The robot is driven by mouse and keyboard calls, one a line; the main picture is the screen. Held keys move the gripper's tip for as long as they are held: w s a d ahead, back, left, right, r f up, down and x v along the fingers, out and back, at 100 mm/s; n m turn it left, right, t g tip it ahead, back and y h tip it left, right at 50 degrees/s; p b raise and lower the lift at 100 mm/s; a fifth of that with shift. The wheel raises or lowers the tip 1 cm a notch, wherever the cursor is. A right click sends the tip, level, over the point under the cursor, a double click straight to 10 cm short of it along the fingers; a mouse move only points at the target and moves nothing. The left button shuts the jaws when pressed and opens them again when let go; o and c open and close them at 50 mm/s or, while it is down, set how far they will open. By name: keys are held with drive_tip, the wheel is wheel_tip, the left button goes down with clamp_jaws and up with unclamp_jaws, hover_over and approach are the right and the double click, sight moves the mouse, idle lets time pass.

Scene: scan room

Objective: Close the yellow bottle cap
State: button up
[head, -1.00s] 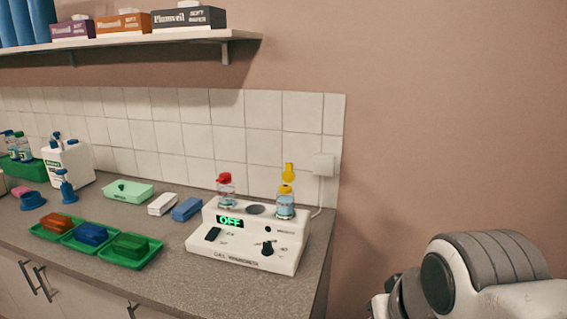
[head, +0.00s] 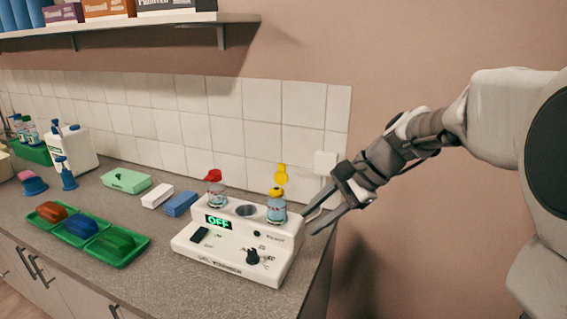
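The yellow bottle (head: 276,210) stands upright in the right well of the white gel warmer (head: 190,244). Its yellow cap (head: 281,174) is flipped open and stands up above the yellow neck ring. My gripper (head: 306,224) reaches in from the right, just right of the yellow bottle, pointing down and left. Its two dark fingers are spread apart with nothing between them. Whether a finger touches the warmer or bottle cannot be told.
A bottle with a red cap (head: 213,175) stands in the warmer's left well; the middle well (head: 246,211) is empty. A blue block (head: 181,203) and a white block (head: 157,195) lie to the left. A wall socket (head: 325,162) with a cable is behind.

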drive_tip(key=w+d+f+m+t+y+p, duration=0.15)
drive_tip(key=w+m+y, duration=0.45)
drive_tip(key=w, duration=0.7)
drive_tip(key=m+t+y, duration=0.3)
drive_tip(key=m+t, duration=0.1)
drive_tip(key=m, duration=0.3)
approach(282, 165)
drive_tip(key=shift+g, duration=0.25)
drive_tip(key=x, duration=0.3)
drive_tip(key=p+x, duration=0.1)
drive_tip(key=x, duration=0.2)
drive_tip(key=p+x, duration=0.1)
drive_tip(key=x, duration=0.3)
drive_tip(key=shift+w, duration=0.3)
clamp_jaws()
